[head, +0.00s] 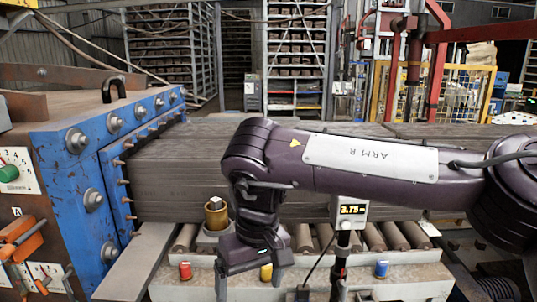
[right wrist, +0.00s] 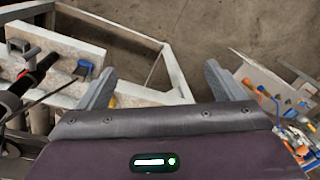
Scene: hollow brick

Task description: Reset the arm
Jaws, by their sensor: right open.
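My left gripper is in neither view.
A blue extruder head (head: 75,190) stands at left beside a long grey clay column (head: 180,165). A brass cylinder (head: 215,213), a display post (head: 352,210), and red (head: 185,271), yellow (head: 266,272) and blue (head: 381,268) knobs are close by. Tools (right wrist: 300,135) lie right in the wrist view.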

